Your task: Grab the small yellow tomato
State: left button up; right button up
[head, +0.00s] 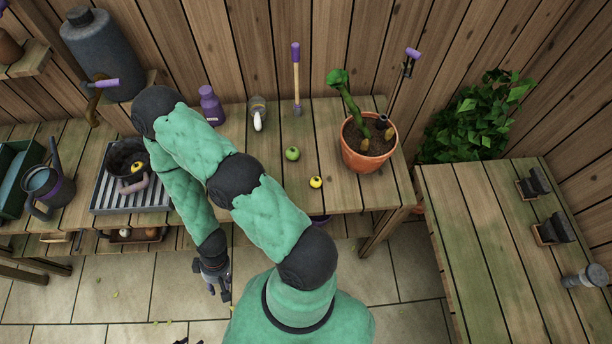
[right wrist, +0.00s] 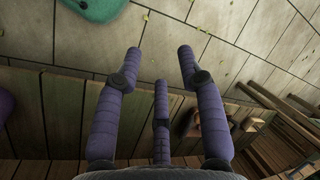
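A small yellow tomato (head: 316,182) lies on the wooden bench near its front edge, left of and in front of the potted plant. Another small yellow round thing (head: 137,167) sits in a dark pot on the ribbed tray at the left. My right gripper (head: 222,291) hangs low in front of the bench, over the tiled floor, left of and apart from the tomato on the bench. In the right wrist view its purple fingers (right wrist: 160,75) are spread apart with nothing between them. My left gripper cannot be made out.
A green round fruit (head: 292,153) lies behind the tomato. A terracotta pot with a plant (head: 368,155) stands right of it. My right arm passes over the bench's left half.

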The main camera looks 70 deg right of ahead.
aim_at(316, 182)
jog(key=z, duration=0.45)
jog(key=k+l+z, duration=0.1)
jog(key=z, duration=0.8)
jog(key=k+l+z, duration=0.1)
jog(key=z, duration=0.35)
jog(key=l+z, duration=0.15)
jog(key=z, duration=1.1)
jog(key=k+j+z, duration=0.15)
jog(key=j+z, duration=0.2)
jog(key=z, duration=0.15)
jog(key=k+j+z, duration=0.2)
jog(key=z, duration=0.25)
jog(key=k+j+z, duration=0.2)
jog(key=j+z, duration=0.15)
jog(key=z, duration=0.15)
